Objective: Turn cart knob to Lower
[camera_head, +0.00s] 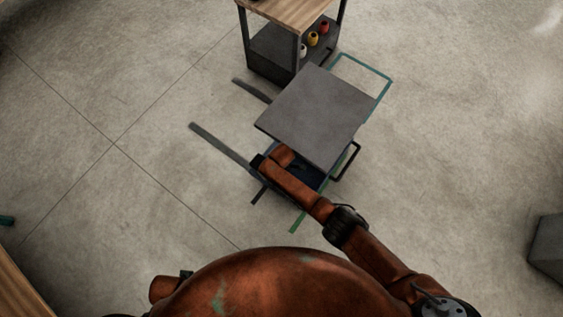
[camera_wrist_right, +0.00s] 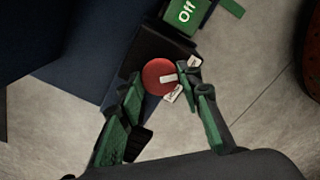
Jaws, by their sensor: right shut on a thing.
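The cart, with a flat grey top (camera_head: 315,112) and a dark blue lower part, stands ahead of me in the head view. My right arm reaches to its near left side, with the right gripper (camera_head: 259,163) small and dark there. In the right wrist view, the round red knob (camera_wrist_right: 156,79) has a white pointer bar directed to the right. The fingers of my right gripper (camera_wrist_right: 163,88) are on both sides of the knob, shut on it. Two small white labels sit right of the knob; their text is unreadable. My left gripper is out of view.
A wood-topped shelf unit (camera_head: 290,45) with several small coloured items stands behind the cart. Dark strips (camera_head: 222,146) lie on the floor left of the cart. The floor further left is clear.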

